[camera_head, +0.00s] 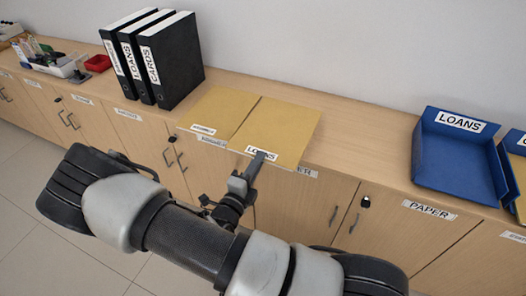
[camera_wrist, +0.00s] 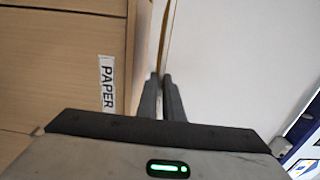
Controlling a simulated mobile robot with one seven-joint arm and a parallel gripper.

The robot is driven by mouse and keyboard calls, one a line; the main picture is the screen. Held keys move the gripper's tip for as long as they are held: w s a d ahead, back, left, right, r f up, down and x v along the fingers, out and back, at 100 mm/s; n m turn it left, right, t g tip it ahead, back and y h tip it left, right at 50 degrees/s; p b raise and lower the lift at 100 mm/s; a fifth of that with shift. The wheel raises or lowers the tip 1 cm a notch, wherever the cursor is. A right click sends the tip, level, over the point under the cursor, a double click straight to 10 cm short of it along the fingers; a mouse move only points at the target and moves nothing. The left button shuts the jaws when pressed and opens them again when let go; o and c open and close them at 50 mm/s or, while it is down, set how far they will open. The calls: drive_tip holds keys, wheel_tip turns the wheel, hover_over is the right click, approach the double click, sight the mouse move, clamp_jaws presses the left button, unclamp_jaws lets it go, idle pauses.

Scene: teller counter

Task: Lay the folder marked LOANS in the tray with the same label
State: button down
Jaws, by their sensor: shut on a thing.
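The LOANS folder (camera_head: 278,128) is a flat tan folder near the counter's front edge, its white label toward me. My gripper (camera_head: 254,168) is shut on its front edge, beside the label. In the wrist view my gripper's fingers (camera_wrist: 162,92) are closed together on the folder's thin edge (camera_wrist: 165,40). The blue tray labelled LOANS (camera_head: 455,165) stands on the counter to the right, and its visible inside is empty.
Another tan folder (camera_head: 218,112) lies directly left of the LOANS folder. Several black binders (camera_head: 172,65) stand behind it. A second blue tray (camera_head: 515,165) is at the right edge. Bare counter (camera_head: 365,150) lies between the LOANS folder and its tray.

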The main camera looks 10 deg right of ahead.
drive_tip(key=s+a+r+p, duration=0.2)
drive_tip(key=s+a, duration=0.2)
drive_tip(key=s, duration=0.1)
drive_tip(key=shift+s+r+p, duration=0.25)
drive_tip(key=shift+s+p, duration=0.05)
drive_tip(key=shift+p, duration=0.05)
drive_tip(key=w+d+r+p, duration=0.1)
drive_tip(key=d+r+p, duration=0.1)
drive_tip(key=r+p, duration=0.2)
drive_tip(key=w+d+r+n+y+p, duration=0.1)
drive_tip(key=r+p, duration=0.4)
drive_tip(key=r, duration=0.6)
drive_tip(key=w+d+r+t+p, duration=0.1)
drive_tip(key=w+d+r+p, duration=0.2)
drive_tip(key=r, duration=0.4)
drive_tip(key=shift+w+d+r+y+p, duration=0.3)
drive_tip(key=shift+r+y+p, duration=0.1)
drive_tip(key=shift+p, duration=0.35)
drive_tip(key=shift+s+f, duration=0.1)
